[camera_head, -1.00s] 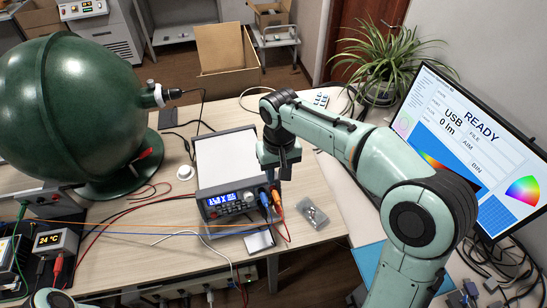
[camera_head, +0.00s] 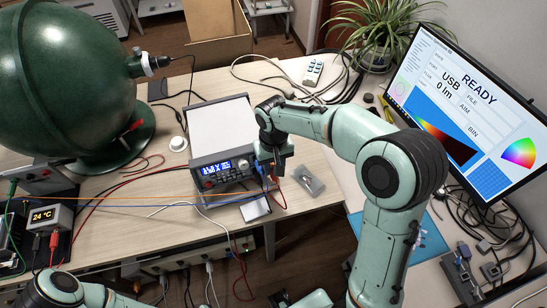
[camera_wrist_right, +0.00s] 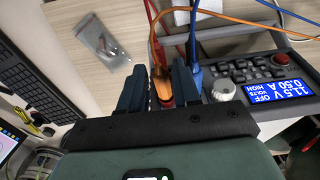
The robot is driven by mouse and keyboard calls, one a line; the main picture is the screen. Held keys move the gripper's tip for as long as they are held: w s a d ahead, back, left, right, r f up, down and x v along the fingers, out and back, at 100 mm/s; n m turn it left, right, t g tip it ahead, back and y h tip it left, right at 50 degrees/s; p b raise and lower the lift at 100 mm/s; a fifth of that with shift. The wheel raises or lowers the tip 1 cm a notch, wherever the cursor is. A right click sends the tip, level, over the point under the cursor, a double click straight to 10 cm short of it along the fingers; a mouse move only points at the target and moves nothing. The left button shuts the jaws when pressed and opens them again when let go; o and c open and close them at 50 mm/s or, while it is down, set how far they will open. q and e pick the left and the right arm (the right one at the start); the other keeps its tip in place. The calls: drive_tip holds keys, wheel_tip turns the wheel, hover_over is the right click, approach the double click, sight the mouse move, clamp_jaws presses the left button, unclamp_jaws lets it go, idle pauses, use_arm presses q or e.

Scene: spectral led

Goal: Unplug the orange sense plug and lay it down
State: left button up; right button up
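The orange plug (camera_wrist_right: 161,80) stands at the front of the bench power supply (camera_head: 222,125), its orange lead looping away to the right in the right wrist view. My right gripper (camera_wrist_right: 161,92) has one finger on each side of this plug. In the head view the gripper (camera_head: 270,170) is low at the supply's front right corner and mostly hides the plug. Contact between fingers and plug is not clear. A blue plug (camera_wrist_right: 195,78) is close beside the right-hand finger, and a red plug part shows just below the orange one. My left gripper is out of view.
A small clear bag (camera_head: 309,180) lies on the table right of the supply. Orange, blue and red leads cross the table to the left. The green sphere (camera_head: 60,80) stands at left, the monitor (camera_head: 470,120) at right. Bare table (camera_head: 165,215) shows at front left.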

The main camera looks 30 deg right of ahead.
drive_tip(key=shift+f, duration=0.15)
clamp_jaws()
idle(0.4)
drive_tip(key=shift+s+a+r+b, duration=0.15)
drive_tip(key=shift+s+b, duration=0.1)
drive_tip(key=shift+s, duration=0.5)
drive_tip(key=shift+s+a+r+b, duration=0.15)
drive_tip(key=shift+s+b, duration=0.05)
drive_tip(key=shift+s, duration=0.5)
drive_tip(key=shift+s, duration=0.1)
drive_tip(key=shift+s+a+r, duration=0.1)
drive_tip(key=shift+s+r, duration=0.05)
drive_tip(key=shift+s, duration=0.3)
